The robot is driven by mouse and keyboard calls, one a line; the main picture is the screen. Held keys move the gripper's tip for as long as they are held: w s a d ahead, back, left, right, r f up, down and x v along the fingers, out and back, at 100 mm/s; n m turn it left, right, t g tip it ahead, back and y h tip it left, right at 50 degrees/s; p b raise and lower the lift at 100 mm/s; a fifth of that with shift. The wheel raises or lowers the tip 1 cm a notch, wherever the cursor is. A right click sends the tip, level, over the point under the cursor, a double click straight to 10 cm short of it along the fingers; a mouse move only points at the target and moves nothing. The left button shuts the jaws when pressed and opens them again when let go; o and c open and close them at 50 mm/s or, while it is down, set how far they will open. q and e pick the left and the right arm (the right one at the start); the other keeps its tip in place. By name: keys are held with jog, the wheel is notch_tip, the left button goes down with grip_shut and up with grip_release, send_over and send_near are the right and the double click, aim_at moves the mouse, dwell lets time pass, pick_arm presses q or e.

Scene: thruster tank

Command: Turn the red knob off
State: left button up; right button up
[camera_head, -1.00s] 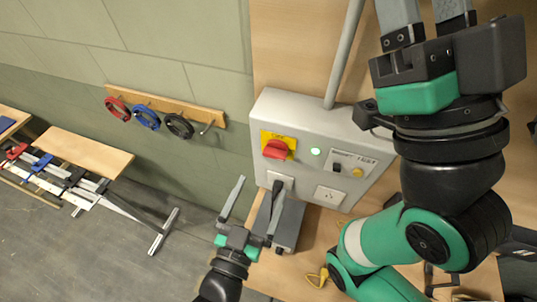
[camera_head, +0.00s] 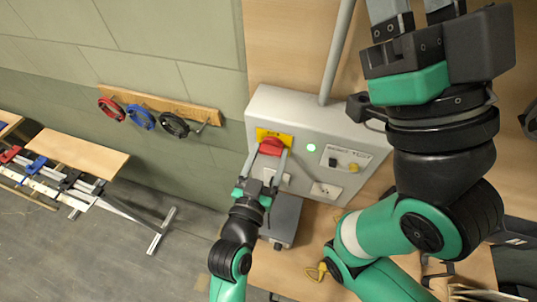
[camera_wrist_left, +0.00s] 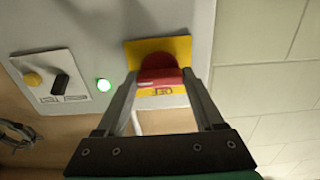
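The red knob (camera_head: 271,146) sits on a yellow plate on the grey control box (camera_head: 300,110). My left gripper (camera_head: 270,158) is up at the box, its two fingers spread with one on each side of the knob. The left wrist view shows the red knob (camera_wrist_left: 160,78) between the fingertips (camera_wrist_left: 161,76); I cannot tell whether they touch it. The knob's red grip bar looks roughly level. A green light (camera_head: 311,147) beside it is lit. My right gripper (camera_head: 415,8) is at the top right, its fingers apart and empty, tips cut off by the frame.
A black switch and a yellow button (camera_head: 353,168) are on the box right of the light. A socket (camera_head: 325,190) is below. A grey pipe (camera_head: 340,50) rises from the box. A grey device (camera_head: 284,220) stands below it.

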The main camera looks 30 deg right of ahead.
pick_arm(q)
jog(key=c, duration=0.7)
jog(key=shift+c, duration=0.2)
jog(key=shift+n, duration=0.4)
jog(key=n+p, duration=0.1)
jog(key=n, duration=0.2)
jog(key=shift+r+n, duration=0.1)
jog(key=shift+n, duration=0.3)
jog(key=n+p, duration=0.2)
jog(key=n, duration=0.2)
jog(key=shift+n, duration=0.3)
jog(key=n+p, duration=0.1)
jog(key=n, duration=0.3)
jog(key=shift+p, duration=0.4)
jog(key=n+p, duration=0.1)
jog(key=n, duration=0.3)
jog(key=shift+n, duration=0.3)
jog(key=shift+p, duration=0.3)
